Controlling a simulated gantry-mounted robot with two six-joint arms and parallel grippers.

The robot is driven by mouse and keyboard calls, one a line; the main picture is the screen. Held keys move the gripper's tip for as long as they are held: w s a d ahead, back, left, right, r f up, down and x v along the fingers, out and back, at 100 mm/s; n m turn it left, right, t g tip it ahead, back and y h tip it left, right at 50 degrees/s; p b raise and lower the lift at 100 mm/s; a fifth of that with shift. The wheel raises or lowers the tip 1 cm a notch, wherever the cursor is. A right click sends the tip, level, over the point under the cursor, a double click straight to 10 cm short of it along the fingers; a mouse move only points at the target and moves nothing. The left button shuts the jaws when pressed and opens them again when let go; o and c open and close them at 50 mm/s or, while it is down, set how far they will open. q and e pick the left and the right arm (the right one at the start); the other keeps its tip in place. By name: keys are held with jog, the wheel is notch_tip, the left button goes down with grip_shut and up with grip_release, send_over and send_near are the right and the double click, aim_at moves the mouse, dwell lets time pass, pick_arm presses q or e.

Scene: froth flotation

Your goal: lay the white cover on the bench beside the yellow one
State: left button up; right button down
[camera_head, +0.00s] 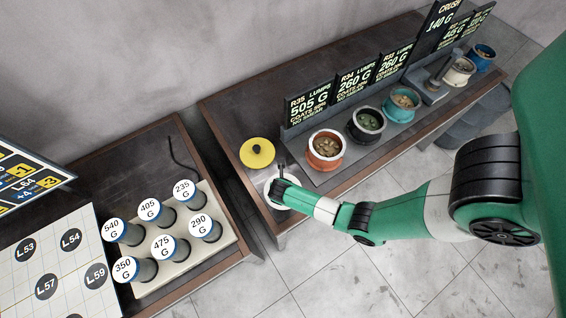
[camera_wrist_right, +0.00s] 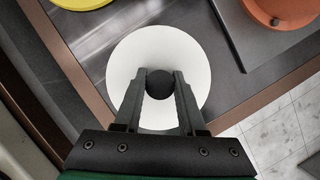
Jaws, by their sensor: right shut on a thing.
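The white cover (camera_wrist_right: 193,62) is a round disc with a black knob (camera_wrist_right: 160,83). My right gripper (camera_wrist_right: 160,90) is shut on this knob from above. In the head view the white cover (camera_head: 268,184) is partly hidden by my right wrist, near the bench's left front corner. I cannot tell whether it touches the bench. The yellow cover (camera_head: 257,153), with a black knob, lies on the bench just behind the white one. Its edge also shows at the top of the wrist view (camera_wrist_right: 80,3). My left gripper is not in view.
On the bench (camera_head: 228,120), an orange pot (camera_head: 325,160) stands right of the covers, with more pots and lit signs beyond. A gap separates this bench from the left table, which holds a tray of several weight-labelled canisters (camera_head: 164,246). Dark bench top is clear behind the yellow cover.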

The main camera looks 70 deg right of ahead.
jog(key=shift+f, duration=0.15)
jog(key=shift+c, duration=2.4)
grip_release()
jog(key=shift+r, duration=0.25)
jog(key=p+v, duration=0.3)
jog(key=v, duration=0.9)
